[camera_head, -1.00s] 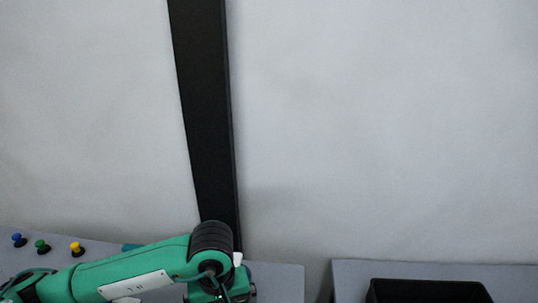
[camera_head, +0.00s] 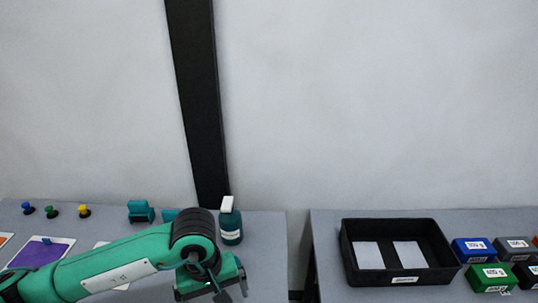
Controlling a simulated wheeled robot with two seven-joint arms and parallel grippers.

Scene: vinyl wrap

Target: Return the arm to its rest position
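My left arm, green with a black joint, reaches in from the lower left over the left table. My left gripper (camera_head: 230,290) points down at the arm's end near the table's front. Dark finger parts show at the bottom edge of the picture, but their gap is unclear, and I see nothing held. My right arm and gripper are not in view.
A spray bottle (camera_head: 230,222) stands just behind the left gripper. Teal holders (camera_head: 141,211), small coloured knobs (camera_head: 83,211) and a purple card (camera_head: 42,252) are on the left table. A black tray (camera_head: 438,262) and coloured boxes (camera_head: 488,277) sit on the right table, past a gap.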

